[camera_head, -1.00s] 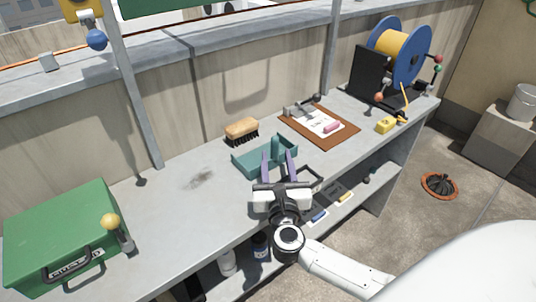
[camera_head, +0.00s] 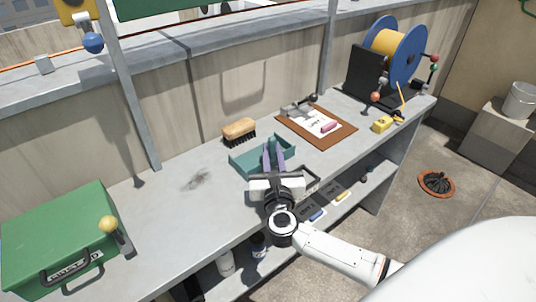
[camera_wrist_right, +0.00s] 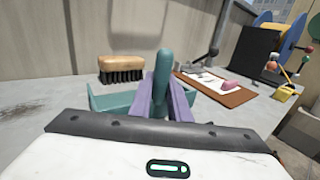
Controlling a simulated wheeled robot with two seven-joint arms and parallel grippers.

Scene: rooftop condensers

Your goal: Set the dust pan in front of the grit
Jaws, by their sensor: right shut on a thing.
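The teal dust pan (camera_head: 247,167) sits on the grey workbench, left of the clipboard; its upright handle shows in the right wrist view (camera_wrist_right: 163,70). My right gripper (camera_head: 274,158) is shut on that handle, its purple fingers on either side of it. The grit (camera_head: 195,180) is a dark smudge on the bench top, to the left of the pan and apart from it. Part of the pan is hidden behind the gripper. My left gripper is not in view.
A wooden brush (camera_head: 239,131) lies behind the pan. A brown clipboard (camera_head: 337,138) with paper lies to the right. A green box (camera_head: 60,235) stands at the left end of the bench. The bench between box and grit is mostly clear.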

